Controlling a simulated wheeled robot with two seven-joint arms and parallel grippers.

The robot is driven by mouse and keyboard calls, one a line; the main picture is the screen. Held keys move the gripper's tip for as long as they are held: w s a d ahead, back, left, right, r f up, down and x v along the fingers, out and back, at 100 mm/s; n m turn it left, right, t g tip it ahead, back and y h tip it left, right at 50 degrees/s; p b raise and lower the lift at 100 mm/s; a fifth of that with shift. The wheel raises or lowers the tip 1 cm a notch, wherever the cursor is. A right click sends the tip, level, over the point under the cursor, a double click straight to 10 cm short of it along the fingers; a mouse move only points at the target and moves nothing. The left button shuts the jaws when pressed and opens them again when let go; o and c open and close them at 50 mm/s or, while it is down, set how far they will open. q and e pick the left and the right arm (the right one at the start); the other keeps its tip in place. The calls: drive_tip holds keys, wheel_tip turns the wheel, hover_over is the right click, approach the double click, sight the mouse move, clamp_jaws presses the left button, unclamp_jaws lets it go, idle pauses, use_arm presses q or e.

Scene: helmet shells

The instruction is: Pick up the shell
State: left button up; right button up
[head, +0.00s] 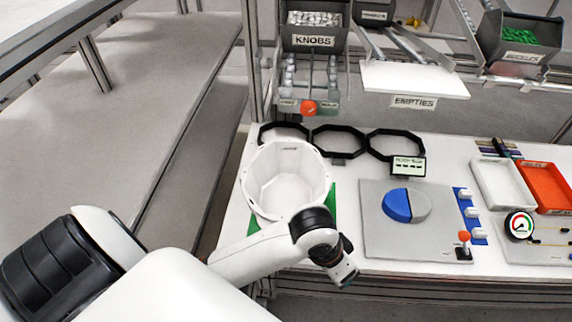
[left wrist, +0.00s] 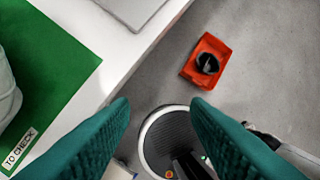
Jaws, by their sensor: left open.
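The white shell (head: 262,205) is an open, faceted tub on the bench, standing on a green mat (head: 254,226). My left arm crosses in front of its lower edge. My left gripper (head: 346,273) is at the bench's front edge, right of and nearer than the shell, and not touching it. In the left wrist view its two teal fingers (left wrist: 160,106) are spread with nothing between them, over the floor beyond the bench edge. A pale curved part of the shell (left wrist: 6,92) shows at that view's left edge, on the green mat labelled TO CHECK (left wrist: 45,75). My right gripper is not in view.
Black octagonal rings (head: 338,155) lie behind the shell. A grey panel with a blue-and-grey disc (head: 397,205) is to the right, then white (head: 502,183) and orange trays (head: 545,186). An orange bin (left wrist: 190,70) sits on the floor below the bench edge.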

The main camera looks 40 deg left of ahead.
use_arm(q)
drive_tip(key=w+a+r+g+y, duration=0.1)
drive_tip(key=w+a+r+y, duration=0.15)
drive_tip(key=w, duration=0.35)
wheel_tip(320, 180, up, 6)
drive_tip(key=n+g+y, duration=0.1)
drive_tip(key=n+y, duration=0.2)
hover_over(318, 201)
drive_tip(key=d, duration=0.2)
drive_tip(key=shift+g+y, duration=0.25)
drive_tip(key=shift+g, duration=0.05)
drive_tip(key=x, duration=0.5)
drive_tip(key=shift+a+f, duration=0.1)
drive_tip(key=shift+f, duration=0.3)
drive_tip(key=shift+w+d+p+x, duration=0.15)
drive_tip(key=shift+p+x, duration=0.2)
drive_tip(key=shift+x, duration=1.1)
drive_tip(key=shift+w+d+p+x, duration=0.1)
drive_tip(key=shift+p+x, duration=0.2)
drive_tip(key=shift+x, duration=1.2)
clamp_jaws()
